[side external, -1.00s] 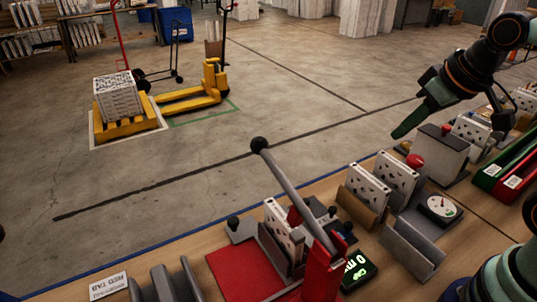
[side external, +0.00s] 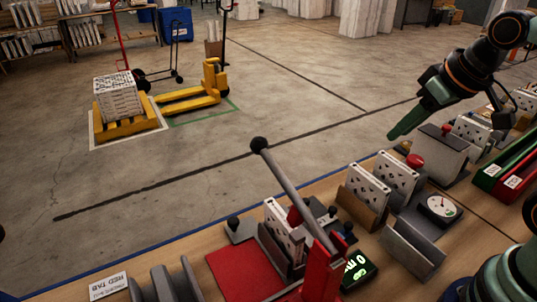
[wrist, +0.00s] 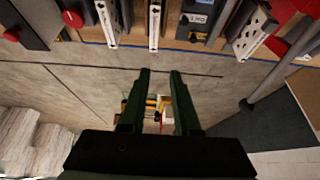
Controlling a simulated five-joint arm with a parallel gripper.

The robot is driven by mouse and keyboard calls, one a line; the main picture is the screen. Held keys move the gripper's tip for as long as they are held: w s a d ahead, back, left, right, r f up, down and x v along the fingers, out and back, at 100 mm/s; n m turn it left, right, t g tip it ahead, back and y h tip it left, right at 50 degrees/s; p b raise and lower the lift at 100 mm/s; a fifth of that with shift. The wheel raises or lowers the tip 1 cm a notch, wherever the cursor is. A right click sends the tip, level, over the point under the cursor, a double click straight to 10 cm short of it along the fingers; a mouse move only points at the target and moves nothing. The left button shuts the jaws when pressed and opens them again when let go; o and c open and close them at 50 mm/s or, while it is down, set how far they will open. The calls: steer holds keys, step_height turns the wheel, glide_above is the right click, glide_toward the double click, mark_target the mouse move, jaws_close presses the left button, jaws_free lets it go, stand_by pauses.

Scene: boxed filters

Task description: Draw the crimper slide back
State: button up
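The red crimper (side external: 322,268) stands at the front of the bench in the side view, its long grey lever (side external: 295,193) raised and ending in a black ball. A white boxed filter (side external: 283,228) stands upright in the crimper's grey fixture. A grey part with a black knob (side external: 234,224) sits beside it; I cannot tell whether this is the slide. The crimper's red part also shows in the wrist view (wrist: 283,12). My gripper (side external: 392,134) is in the air, well right of the crimper. In the wrist view its green fingers (wrist: 160,72) are apart, with nothing between them.
Filters in holders (side external: 368,188), a gauge (side external: 440,207), a grey block (side external: 440,152) and green and red trays (side external: 500,172) crowd the bench to the right. A lit display (side external: 358,268) stands by the crimper. The floor beyond is open, with a yellow pallet truck (side external: 200,92) farther back.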

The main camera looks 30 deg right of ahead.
steer(key=o, duration=0.3)
steer(key=shift+n, duration=0.3)
steer(key=r, duration=0.5)
steer(key=shift+w+a+r, duration=0.25)
steer(key=shift+w+r, duration=0.05)
steer(key=shift+o, duration=0.2)
steer(key=w+a+r+n+g, duration=0.1)
steer(key=w+a+r+n, duration=0.2)
steer(key=w+a+n, duration=0.1)
steer(key=n+g, duration=0.5)
steer(key=n, duration=1.3)
glide_above(233, 220)
step_height(233, 220, down, 4)
step_height(233, 220, down, 27)
steer(key=shift+f, duration=0.1)
jaws_close()
